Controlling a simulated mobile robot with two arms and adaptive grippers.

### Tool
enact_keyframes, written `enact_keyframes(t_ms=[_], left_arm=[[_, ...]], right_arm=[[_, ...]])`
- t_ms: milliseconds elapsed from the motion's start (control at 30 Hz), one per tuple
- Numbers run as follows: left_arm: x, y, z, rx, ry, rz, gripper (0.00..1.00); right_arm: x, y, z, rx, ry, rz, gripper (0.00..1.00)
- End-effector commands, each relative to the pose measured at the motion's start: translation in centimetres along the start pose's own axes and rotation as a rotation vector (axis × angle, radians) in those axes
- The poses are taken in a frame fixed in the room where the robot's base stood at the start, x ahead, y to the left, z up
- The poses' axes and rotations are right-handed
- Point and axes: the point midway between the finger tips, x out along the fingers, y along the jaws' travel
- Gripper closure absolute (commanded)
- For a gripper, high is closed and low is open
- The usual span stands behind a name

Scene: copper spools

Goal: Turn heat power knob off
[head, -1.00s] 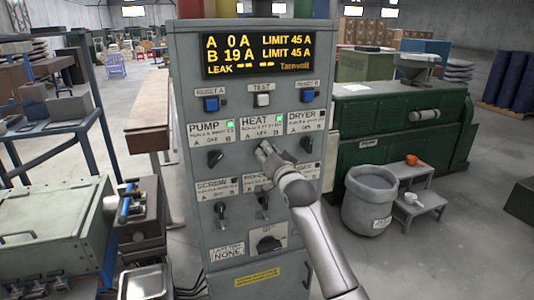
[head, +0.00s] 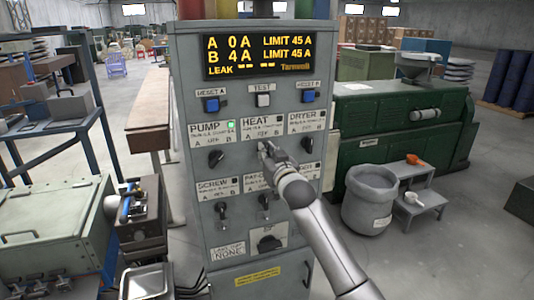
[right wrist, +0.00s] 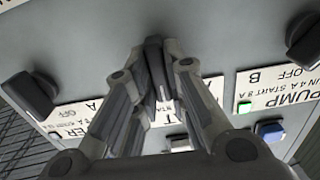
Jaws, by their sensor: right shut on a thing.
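The grey power panel (head: 185,120) stands upright in front of me. Its HEAT label (head: 262,122) has a dark indicator light beside it. The dark heat knob (right wrist: 154,72) sits between my right gripper's fingers in the right wrist view and looks roughly vertical there; in the head view it is mostly hidden by the fingers. My right gripper (head: 266,148) is shut on this knob, and it also fills the middle of the wrist view (right wrist: 154,85). My left gripper is not in view.
The pump knob (head: 216,158) is at left, under a lit green light, and the dryer knob (head: 306,144) at right. More switches (head: 221,210) are below. The display (head: 258,54) reads A 0 A, B 4 A. A grey bin (head: 371,200) stands right of the panel.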

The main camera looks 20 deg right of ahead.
Motion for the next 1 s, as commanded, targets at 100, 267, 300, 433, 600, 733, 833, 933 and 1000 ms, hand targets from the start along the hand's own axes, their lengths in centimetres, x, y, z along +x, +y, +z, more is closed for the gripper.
enact_keyframes(t_ms=[100, 267, 300, 433, 600, 733, 833, 933, 1000], left_arm=[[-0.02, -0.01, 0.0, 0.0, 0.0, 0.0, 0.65], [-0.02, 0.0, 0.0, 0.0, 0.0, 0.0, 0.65], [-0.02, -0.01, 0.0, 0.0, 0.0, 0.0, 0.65], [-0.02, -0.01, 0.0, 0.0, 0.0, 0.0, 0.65], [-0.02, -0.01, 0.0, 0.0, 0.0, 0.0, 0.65], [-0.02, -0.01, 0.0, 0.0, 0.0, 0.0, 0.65], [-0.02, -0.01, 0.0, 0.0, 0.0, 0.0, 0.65], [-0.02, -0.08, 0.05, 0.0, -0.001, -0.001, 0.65], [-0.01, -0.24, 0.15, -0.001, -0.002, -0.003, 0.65]], right_arm=[[0.01, 0.03, 0.06, -0.017, -0.002, 0.001, 1.0], [0.01, 0.02, 0.07, -0.022, -0.002, 0.0, 1.0], [0.01, 0.02, 0.08, -0.022, -0.002, 0.0, 1.0], [0.01, 0.02, 0.08, -0.021, -0.002, 0.0, 1.0], [0.0, 0.02, 0.07, -0.02, -0.002, 0.0, 0.74], [0.0, 0.01, 0.06, -0.02, -0.001, 0.0, 0.65], [0.0, 0.01, 0.04, -0.02, -0.001, 0.0, 0.65], [0.0, 0.01, 0.03, -0.019, -0.001, 0.0, 0.65], [-0.08, 0.0, 0.04, -0.019, -0.001, 0.0, 0.65]])
